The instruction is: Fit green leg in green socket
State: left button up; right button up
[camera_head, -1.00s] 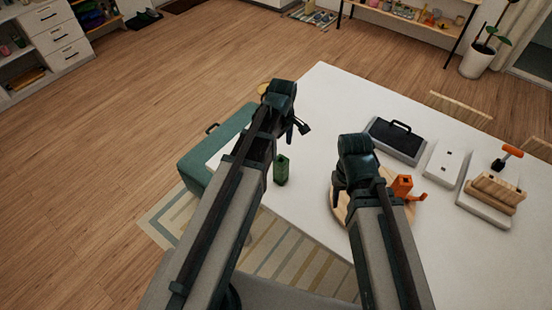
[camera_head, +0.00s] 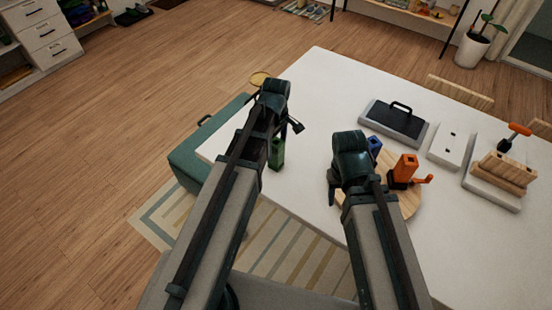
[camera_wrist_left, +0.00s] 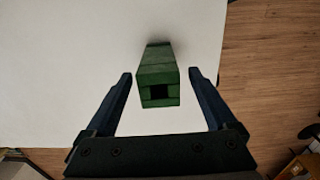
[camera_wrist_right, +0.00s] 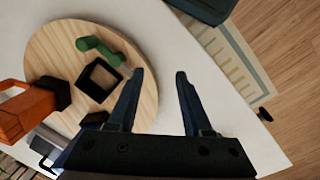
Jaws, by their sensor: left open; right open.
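The green leg (camera_head: 277,153) stands upright on the white table near its left edge. The left wrist view shows the green leg (camera_wrist_left: 158,78), with a dark square hole in its end, between the fingers of my open left gripper (camera_wrist_left: 160,74). Gaps show on both sides. A dark square socket (camera_wrist_right: 100,78) with a green crank handle (camera_wrist_right: 97,46) sits on a round wooden board (camera_wrist_right: 52,48). Its opening looks empty. My right gripper (camera_wrist_right: 160,74) is open and empty beside the board's edge. In the head view my right arm hides the green-handled socket.
An orange leg (camera_head: 405,168) with an orange crank stands on the board, and a blue part (camera_head: 375,145) is behind my right gripper. A dark case (camera_head: 397,122), a white socket plate (camera_head: 451,147) and a wooden block holder (camera_head: 503,170) lie to the right. A green bench (camera_head: 195,155) adjoins the table's left.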

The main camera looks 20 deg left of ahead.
aim_at(277, 162)
pick_arm(q)
notch_tip(277, 162, down, 5)
jog(key=b, duration=0.5)
jog(key=shift+w+f, duration=0.1)
pick_arm(e)
notch_tip(277, 162, down, 5)
jog(key=shift+f, duration=0.15)
pick_arm(q)
jog(key=shift+c, duration=0.2)
grip_shut()
